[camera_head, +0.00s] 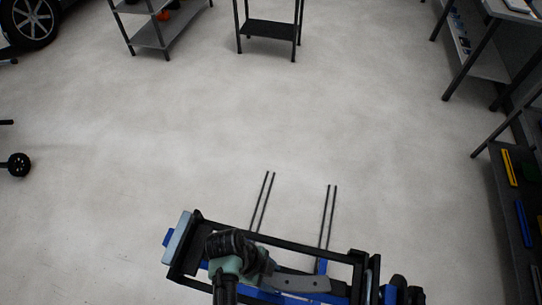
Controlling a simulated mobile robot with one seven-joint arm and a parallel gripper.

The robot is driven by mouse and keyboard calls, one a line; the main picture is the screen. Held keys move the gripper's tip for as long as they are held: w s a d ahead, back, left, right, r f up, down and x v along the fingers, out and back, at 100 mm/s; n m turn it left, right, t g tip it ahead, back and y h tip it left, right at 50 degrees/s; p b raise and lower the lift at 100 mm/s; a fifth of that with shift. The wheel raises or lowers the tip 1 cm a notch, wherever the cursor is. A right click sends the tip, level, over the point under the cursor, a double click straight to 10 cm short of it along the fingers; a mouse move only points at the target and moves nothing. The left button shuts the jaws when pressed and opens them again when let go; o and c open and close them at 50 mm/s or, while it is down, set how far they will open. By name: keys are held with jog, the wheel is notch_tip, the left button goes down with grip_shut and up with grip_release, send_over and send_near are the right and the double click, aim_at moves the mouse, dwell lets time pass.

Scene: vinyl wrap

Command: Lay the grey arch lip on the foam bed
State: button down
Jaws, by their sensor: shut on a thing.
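The grey arch lip (302,284) shows at the bottom of the head view as a short, flat grey strip with small dark marks. My gripper (268,268) is shut on its left end, and the strip sticks out to the right. My dark wrist covers part of the grip. The strip is over the front part of my own body, and I cannot tell how high it is held. I cannot make out the foam bed in this view.
Open pale floor fills the middle. Grey shelves (152,36) and a small dark table (270,28) stand at the back. A car wheel (33,20) is at the top left. A bench (490,62) and a dark rack (518,225) with coloured pieces line the right side.

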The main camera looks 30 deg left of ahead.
jog(key=shift+f, duration=0.1)
jog(key=shift+c, duration=1.2)
grip_release()
